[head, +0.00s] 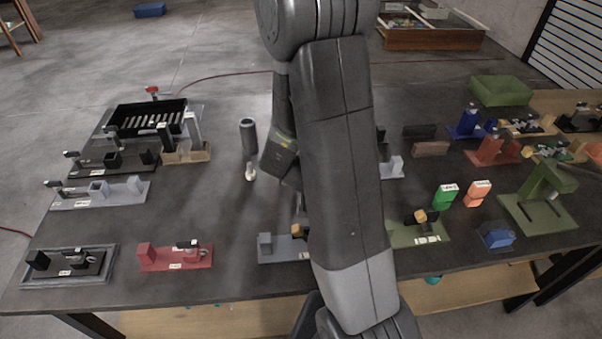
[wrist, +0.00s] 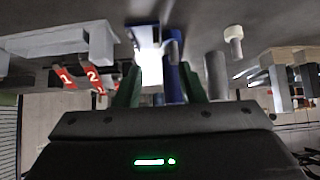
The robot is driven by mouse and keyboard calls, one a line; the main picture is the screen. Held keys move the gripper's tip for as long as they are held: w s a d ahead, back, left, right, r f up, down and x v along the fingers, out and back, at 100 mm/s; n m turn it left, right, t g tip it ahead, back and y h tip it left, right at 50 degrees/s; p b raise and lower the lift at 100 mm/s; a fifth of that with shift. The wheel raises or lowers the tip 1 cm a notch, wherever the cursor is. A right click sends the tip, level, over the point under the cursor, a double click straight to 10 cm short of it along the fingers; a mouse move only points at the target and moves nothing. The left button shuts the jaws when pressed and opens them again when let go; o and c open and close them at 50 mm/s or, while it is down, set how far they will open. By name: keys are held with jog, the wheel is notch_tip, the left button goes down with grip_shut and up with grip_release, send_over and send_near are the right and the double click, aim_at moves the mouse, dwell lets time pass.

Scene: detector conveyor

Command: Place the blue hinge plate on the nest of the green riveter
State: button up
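The blue hinge plate (wrist: 174,82) shows in the wrist view between the two green fingers of my gripper (wrist: 163,88), with a blue barrel along one side and a bright, washed-out face. My gripper looks closed on it; the exact contact is hard to see. In the head view my arm hides the gripper and the plate near the middle of the table. The green riveter (head: 548,183), a bent frame on a flat base, stands at the right of the table, well apart from my gripper. Its nest is too small to make out.
A small blue block fixture (head: 495,236) sits left of the riveter's base. Green (head: 445,196) and orange (head: 478,194) blocks stand left of it. A dark cylinder (head: 248,137) stands left of my arm. A red fixture (head: 176,257) lies front left. Bare table shows around the cylinder.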

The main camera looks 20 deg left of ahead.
jog(key=x, duration=0.6)
jog(key=shift+f+b, duration=0.1)
jog(key=shift+b, duration=0.3)
jog(key=shift+w+x, duration=0.2)
jog(key=shift+x, duration=2.45)
jog(key=shift+d, duration=0.15)
grip_shut()
